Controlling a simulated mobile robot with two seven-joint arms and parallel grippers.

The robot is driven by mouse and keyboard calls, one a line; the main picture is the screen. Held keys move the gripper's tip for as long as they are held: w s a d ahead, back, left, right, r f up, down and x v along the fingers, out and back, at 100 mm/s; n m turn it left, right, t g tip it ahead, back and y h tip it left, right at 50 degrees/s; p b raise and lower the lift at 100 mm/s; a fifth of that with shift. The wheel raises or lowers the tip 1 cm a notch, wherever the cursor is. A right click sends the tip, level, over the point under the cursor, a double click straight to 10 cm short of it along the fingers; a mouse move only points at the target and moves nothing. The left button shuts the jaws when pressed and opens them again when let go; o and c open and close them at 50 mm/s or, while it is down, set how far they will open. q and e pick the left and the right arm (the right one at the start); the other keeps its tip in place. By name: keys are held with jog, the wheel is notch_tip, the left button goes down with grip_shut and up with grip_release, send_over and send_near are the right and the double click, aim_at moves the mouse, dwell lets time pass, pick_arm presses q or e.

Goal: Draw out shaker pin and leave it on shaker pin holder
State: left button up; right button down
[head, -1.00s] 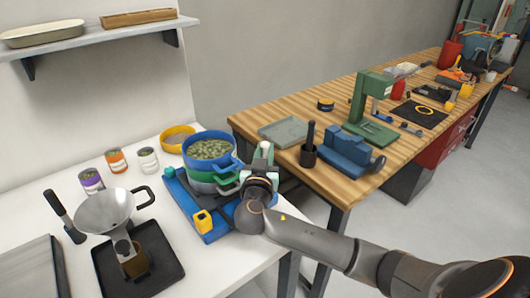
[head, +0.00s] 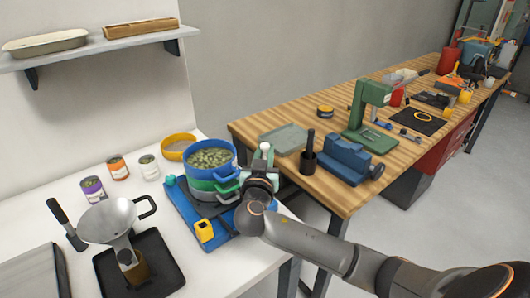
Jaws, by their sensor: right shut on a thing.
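The shaker stands on the white table, with a blue base (head: 181,203) and a stack of blue, green and grey sieves (head: 211,173) filled with greenish pieces. My right gripper (head: 258,172) is at the right side of the stack, close to the sieve handles. It is shut on the shaker pin, which its wrist mostly hides. A pale upright piece (head: 265,149) shows just above the gripper; I cannot tell whether it is part of the pin. A teal knob (head: 170,181) shows at the base's left corner. I cannot make out the shaker pin holder. My left gripper is out of view.
A yellow block (head: 204,230) sits at the base's front. A funnel (head: 108,220) stands over a black tray (head: 165,266) on the left. A wooden bench (head: 285,115) with tools stands to the right.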

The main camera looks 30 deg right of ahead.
aim_at(265, 144)
jog(key=shift+r+p, duration=1)
jog(key=shift+r, duration=1.05)
jog(key=shift+f, duration=0.1)
jog(key=s+a+f+n+t+y, duration=0.45)
jog(key=s+a+n+y, duration=0.25)
jog(key=s+a+y, duration=0.55)
jog(key=w+a+r+m+h, duration=0.1)
jog(key=w+a+r+h, duration=0.3)
jog(key=w+a, duration=0.3)
jog(key=shift+w+a+r+g, duration=0.2)
jog(key=shift+w+g, duration=0.15)
jog(key=shift+w, duration=0.65)
